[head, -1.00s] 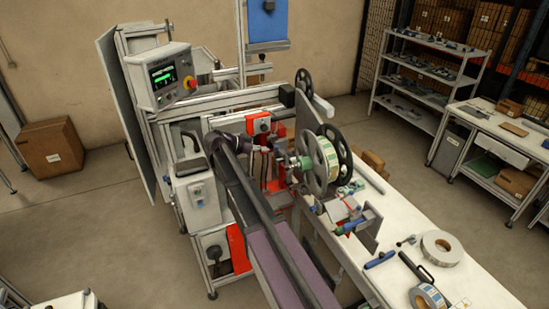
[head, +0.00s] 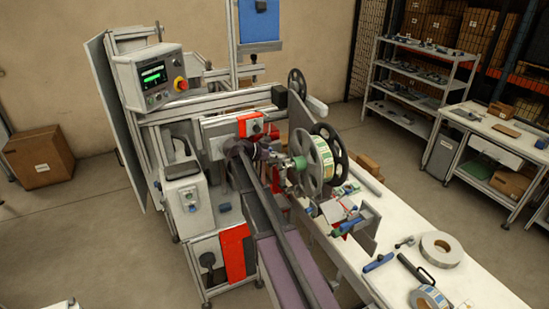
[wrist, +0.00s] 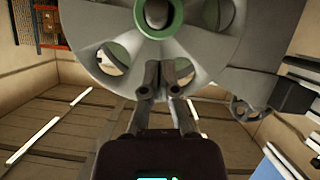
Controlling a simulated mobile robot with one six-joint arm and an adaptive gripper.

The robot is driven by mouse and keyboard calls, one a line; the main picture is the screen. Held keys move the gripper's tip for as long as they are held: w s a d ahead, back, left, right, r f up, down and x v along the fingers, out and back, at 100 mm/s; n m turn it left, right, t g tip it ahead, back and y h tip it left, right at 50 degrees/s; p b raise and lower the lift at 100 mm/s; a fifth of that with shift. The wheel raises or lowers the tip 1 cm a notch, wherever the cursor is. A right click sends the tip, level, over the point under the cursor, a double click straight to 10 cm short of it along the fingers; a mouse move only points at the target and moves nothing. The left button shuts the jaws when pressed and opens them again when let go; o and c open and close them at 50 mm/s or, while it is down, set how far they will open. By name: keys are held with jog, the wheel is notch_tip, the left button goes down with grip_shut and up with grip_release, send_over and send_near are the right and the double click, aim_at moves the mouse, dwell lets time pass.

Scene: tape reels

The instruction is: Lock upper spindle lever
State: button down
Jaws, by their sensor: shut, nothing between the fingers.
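The upper spindle carries a reel (head: 322,160) of pale tape between grey flanges with round holes, at the middle of the head view. A green hub (head: 300,163) faces my arm. In the wrist view the grey flange (wrist: 205,45) fills the top, with the green-ringed spindle end (wrist: 158,14) at its centre. My gripper (wrist: 163,72) is shut and empty, its fingertips below the hub and in front of the flange; contact cannot be told. I cannot clearly make out the spindle lever in either view.
Below the reel are a blue-handled part (head: 348,226) and metal brackets. The white bench (head: 400,290) holds a loose tape roll (head: 441,249), another roll and hand tools. The machine frame and control panel (head: 153,76) stand left. A dark bracket-like part (wrist: 290,97) shows right in the wrist view.

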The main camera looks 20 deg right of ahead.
aim_at(286, 167)
jog(key=shift+s+a+f+b, duration=0.15)
jog(key=shift+f+b, duration=0.3)
jog(key=shift+f, duration=0.15)
jog(key=shift+s+a+f+b, duration=0.1)
jog(key=shift+f+b, duration=0.3)
jog(key=shift+f, duration=0.15)
jog(key=shift+d+f+b, duration=0.2)
jog(key=shift+b, duration=0.15)
